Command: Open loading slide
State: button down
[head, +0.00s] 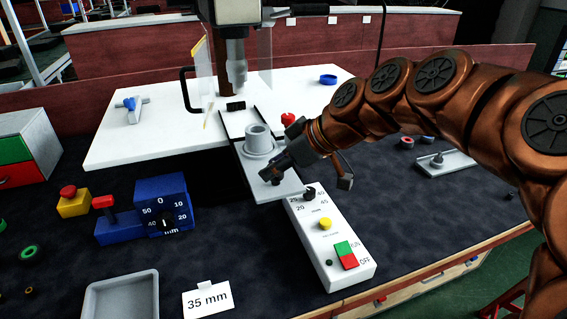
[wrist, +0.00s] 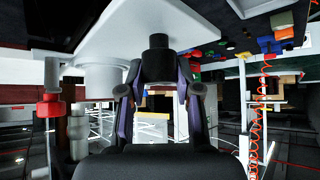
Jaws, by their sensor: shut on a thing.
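The loading slide (head: 283,186) is a flat grey plate carrying a grey cylindrical holder (head: 258,141). It lies below the press head and sticks out past the front edge of the white table. My gripper (head: 276,171) is at the slide's front end, beside the holder, reaching in from the right. It also shows in the wrist view (wrist: 158,62), with both fingers closed around a black knob (wrist: 158,43) below the pale plate. In the head view the gripper mostly hides the knob.
A white control box (head: 312,258) with green and red buttons stands just in front of the slide. A red knob (head: 288,119) is close behind my gripper. A blue gauge (head: 162,205), a grey tray (head: 120,297) and a "35 mm" card (head: 207,299) lie to the left.

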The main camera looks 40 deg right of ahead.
jog(key=shift+s+a, duration=0.2)
jog(key=shift+s, duration=0.35)
jog(key=c, duration=0.8)
grip_release()
jog(key=v, duration=1.2)
